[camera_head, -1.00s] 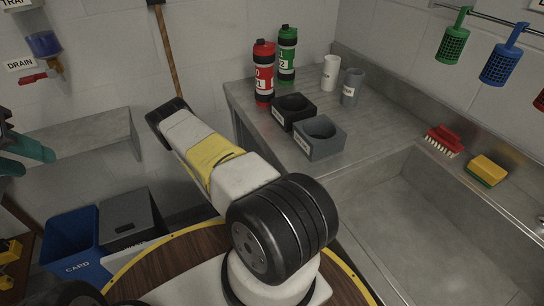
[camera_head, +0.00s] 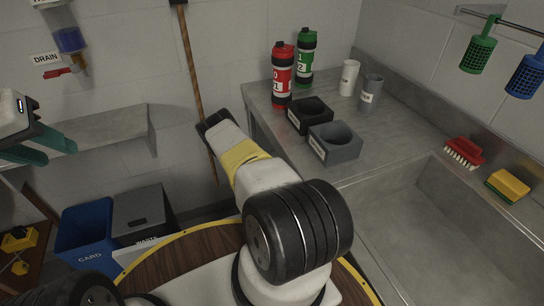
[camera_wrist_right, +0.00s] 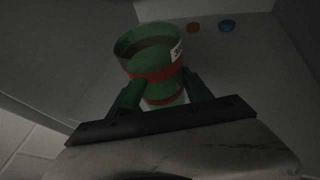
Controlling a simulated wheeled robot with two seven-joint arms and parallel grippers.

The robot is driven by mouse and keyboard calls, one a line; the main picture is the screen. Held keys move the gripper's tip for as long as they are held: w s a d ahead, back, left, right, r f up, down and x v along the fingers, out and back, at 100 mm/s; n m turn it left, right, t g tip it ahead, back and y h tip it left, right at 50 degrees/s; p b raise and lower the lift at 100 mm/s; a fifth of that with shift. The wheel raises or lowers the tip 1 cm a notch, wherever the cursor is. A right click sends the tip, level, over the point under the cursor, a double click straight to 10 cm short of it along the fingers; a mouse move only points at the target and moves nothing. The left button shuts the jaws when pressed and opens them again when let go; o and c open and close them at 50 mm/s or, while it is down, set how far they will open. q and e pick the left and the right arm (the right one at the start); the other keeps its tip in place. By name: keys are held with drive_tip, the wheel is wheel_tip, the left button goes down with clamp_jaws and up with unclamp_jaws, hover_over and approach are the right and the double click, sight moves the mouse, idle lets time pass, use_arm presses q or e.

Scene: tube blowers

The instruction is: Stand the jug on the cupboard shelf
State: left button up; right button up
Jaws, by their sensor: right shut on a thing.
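The jug (camera_wrist_right: 160,58) is green with a dark red band and a white label; it shows only in the right wrist view. My right gripper (camera_wrist_right: 163,92) is shut on it, one green finger on either side, with the jug's open mouth visible. Around it are dim, pale grey surfaces that look like a cupboard interior. I cannot tell whether the jug's base touches a shelf. My left gripper (camera_head: 42,147) is at the left edge of the head view, its two teal fingers apart and nothing visible between them. The right gripper is not visible in the head view.
In the head view, red (camera_head: 282,76) and green (camera_head: 305,55) bottles, dark holders (camera_head: 335,150) and grey cups stand on the counter beside a sink (camera_head: 425,225). Bins (camera_head: 85,240) stand lower left.

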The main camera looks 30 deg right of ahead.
drive_tip(key=shift+w+d, duration=0.25)
drive_tip(key=shift+w+d+f, duration=0.1)
drive_tip(key=shift+w+f, duration=0.05)
drive_tip(key=shift+f, duration=0.75)
drive_tip(key=shift+w+d+f, duration=0.1)
drive_tip(key=shift+f, duration=0.8)
drive_tip(key=shift+f, duration=0.1)
drive_tip(key=o, duration=1.7)
drive_tip(key=v, duration=1.2)
